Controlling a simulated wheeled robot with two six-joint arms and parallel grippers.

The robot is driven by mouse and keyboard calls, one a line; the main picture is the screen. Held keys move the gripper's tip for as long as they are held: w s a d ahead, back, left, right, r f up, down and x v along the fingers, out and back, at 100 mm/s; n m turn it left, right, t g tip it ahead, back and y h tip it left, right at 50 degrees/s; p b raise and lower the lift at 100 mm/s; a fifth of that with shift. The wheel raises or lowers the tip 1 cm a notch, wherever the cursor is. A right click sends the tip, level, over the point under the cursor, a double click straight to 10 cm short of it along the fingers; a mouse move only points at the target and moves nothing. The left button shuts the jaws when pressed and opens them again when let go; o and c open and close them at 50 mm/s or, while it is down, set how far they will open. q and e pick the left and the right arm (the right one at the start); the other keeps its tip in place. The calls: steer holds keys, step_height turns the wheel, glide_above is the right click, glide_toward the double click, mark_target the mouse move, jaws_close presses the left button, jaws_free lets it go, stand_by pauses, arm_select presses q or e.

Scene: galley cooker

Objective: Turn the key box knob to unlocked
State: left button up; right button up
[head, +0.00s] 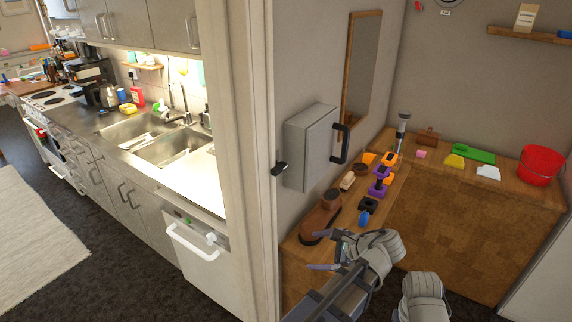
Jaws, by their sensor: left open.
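The key box (310,150) is a light grey box on the wall beside the door frame. A black bar handle (342,145) is on its right part. A small black knob-like piece (279,168) shows at its left edge, against the door frame; I cannot tell which way it is turned or whether it joins the box. My left gripper (318,253) is below the box, over the wooden bench. Its two fingers are apart with nothing between them, and it does not touch the box. My right gripper is not in view; only a grey arm part shows at lower right.
The wooden bench (297,258) holds a brown sander-like tool (321,217) and several small coloured blocks. A red bucket (541,164) stands at the far right. A mirror (361,78) hangs beyond the box. The door frame (252,170) separates this corner from the kitchen counter.

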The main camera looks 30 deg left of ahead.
arm_select(q)
steer(key=w+a+r+m+y+p, duration=0.2)
steer(key=w+a+r+m+y, duration=0.15)
steer(key=r, duration=0.55)
steer(key=m+y+p, duration=0.2)
steer(key=m+y, duration=0.1)
steer(key=y, duration=0.1)
glide_toward(282, 170)
steer(key=a, duration=0.2)
steer(key=shift+w+a+f, duration=0.1)
steer(key=shift+w+a, duration=0.05)
steer(key=shift+a, duration=1.1)
steer(key=shift+w+a+r, duration=0.1)
steer(key=shift+w+a, duration=0.05)
steer(key=shift+a, duration=1.1)
steer(key=shift+w+a+f, duration=0.1)
steer(key=shift+w+a, duration=0.05)
steer(key=shift+a, duration=1.15)
steer(key=c, duration=1.3)
